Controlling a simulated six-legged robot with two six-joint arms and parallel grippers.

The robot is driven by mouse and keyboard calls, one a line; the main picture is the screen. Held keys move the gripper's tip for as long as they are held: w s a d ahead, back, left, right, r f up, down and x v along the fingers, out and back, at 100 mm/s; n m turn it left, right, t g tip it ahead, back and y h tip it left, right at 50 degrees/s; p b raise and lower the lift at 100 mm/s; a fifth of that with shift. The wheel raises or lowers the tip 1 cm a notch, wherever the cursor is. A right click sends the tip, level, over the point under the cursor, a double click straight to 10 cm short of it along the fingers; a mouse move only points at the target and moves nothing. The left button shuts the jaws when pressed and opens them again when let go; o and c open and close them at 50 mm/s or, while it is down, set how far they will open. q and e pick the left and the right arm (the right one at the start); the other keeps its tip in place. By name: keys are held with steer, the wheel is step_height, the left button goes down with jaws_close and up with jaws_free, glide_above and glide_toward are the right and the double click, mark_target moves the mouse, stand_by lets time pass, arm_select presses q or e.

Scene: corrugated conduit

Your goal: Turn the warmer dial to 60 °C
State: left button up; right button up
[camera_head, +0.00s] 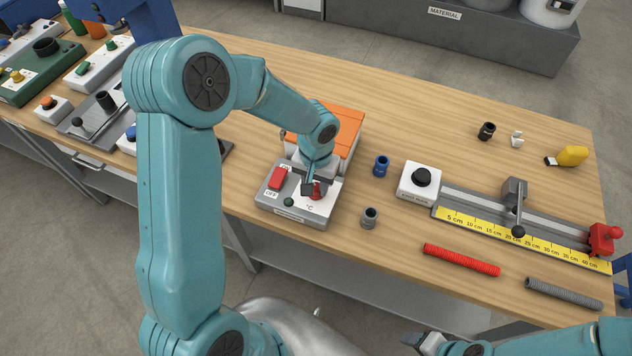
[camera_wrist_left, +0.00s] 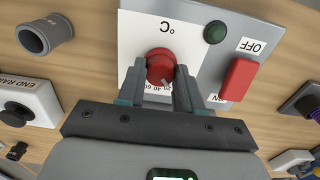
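The warmer (camera_head: 315,212) is a light grey box on the bench with a red dial, a red ON/OFF switch (camera_head: 277,178) and a green lamp (camera_head: 288,202). In the left wrist view the red dial (camera_wrist_left: 160,66) sits on a white °C plate, with part of its number scale showing between my fingers. My left gripper (camera_wrist_left: 161,72) is at the dial, one finger on each side; whether both press on it is not clear. The head view shows my left gripper (camera_head: 312,189) over the dial. My right gripper (camera_head: 424,342) is at the bottom edge, partly shown.
An orange-topped box (camera_head: 342,125) stands behind the warmer. Grey (camera_head: 369,217) and blue (camera_head: 381,166) fittings stand to its right, then a white block with a black knob (camera_head: 420,180) and a measuring rail (camera_head: 520,238). Red (camera_head: 461,259) and grey (camera_head: 563,294) corrugated tubes lie in front.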

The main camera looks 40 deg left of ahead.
arm_select(q)
steer(key=shift+m, duration=0.3)
steer(key=shift+m+b, duration=0.45)
steer(key=shift+m, duration=0.45)
steer(key=m, duration=0.2)
steer(key=shift+m, duration=0.4)
steer(key=m, duration=0.3)
steer(key=shift+b, duration=0.35)
steer(key=shift+w+r+m, duration=0.1)
steer(key=shift+m, duration=1.6)
steer(key=o, duration=1)
